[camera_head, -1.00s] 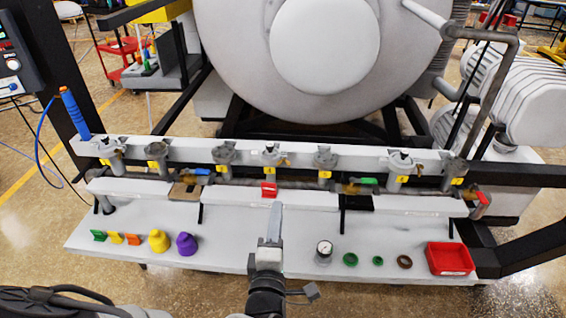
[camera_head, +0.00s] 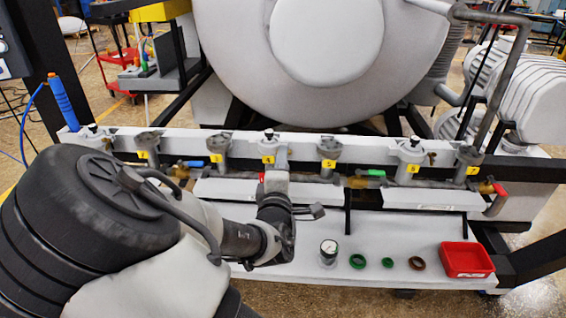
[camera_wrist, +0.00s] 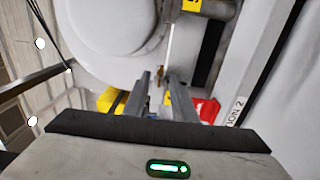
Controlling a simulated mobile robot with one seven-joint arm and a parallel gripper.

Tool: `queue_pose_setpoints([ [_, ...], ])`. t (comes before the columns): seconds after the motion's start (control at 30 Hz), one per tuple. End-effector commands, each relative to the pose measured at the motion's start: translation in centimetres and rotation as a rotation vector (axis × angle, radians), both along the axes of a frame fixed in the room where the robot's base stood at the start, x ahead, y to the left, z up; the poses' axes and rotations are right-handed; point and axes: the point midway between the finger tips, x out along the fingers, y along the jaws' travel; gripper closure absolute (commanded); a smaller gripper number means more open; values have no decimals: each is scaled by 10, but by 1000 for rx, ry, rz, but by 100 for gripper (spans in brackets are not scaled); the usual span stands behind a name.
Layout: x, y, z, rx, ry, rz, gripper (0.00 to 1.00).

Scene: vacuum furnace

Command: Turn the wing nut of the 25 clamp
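A row of grey clamped fittings with yellow number tags runs along the white rail. The middle fitting (camera_head: 268,143) has a dark knob on top. Which one is the 25 clamp, I cannot read. My gripper (camera_head: 281,153) is raised in front of the middle fitting, partly covering it. In the wrist view my gripper (camera_wrist: 162,88) has its two fingers apart, with a small brownish part visible in the gap. Whether that part is the wing nut, or touches the fingers, I cannot tell. The head view hides the fingertips' contact.
A red valve handle (camera_wrist: 207,108) is close to the right finger in the wrist view. Blue (camera_head: 193,163) and green (camera_head: 375,172) handles flank the middle. A gauge (camera_head: 328,250), rings and a red tray (camera_head: 466,260) occupy the lower shelf. A large vessel (camera_head: 325,60) stands behind.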

Motion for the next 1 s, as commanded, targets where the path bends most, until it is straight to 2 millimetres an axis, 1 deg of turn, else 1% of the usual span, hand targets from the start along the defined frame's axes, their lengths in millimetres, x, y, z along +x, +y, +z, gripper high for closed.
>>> queue_pose_setpoints([
  [0.03,6,-1,-1,0,0,-1,76],
  [0.1,12,-1,-1,1,0,-1,76],
  [0.2,16,-1,0,0,1,-1,76],
  [0.47,17,-1,0,0,1,0,76],
  [0.5,17,-1,0,0,1,0,79],
  [0.57,17,-1,0,0,1,0,89],
  [0.6,17,-1,0,0,1,0,96],
  [0.63,17,-1,0,0,1,0,100],
  [1.0,17,-1,0,28,0,0,100],
])
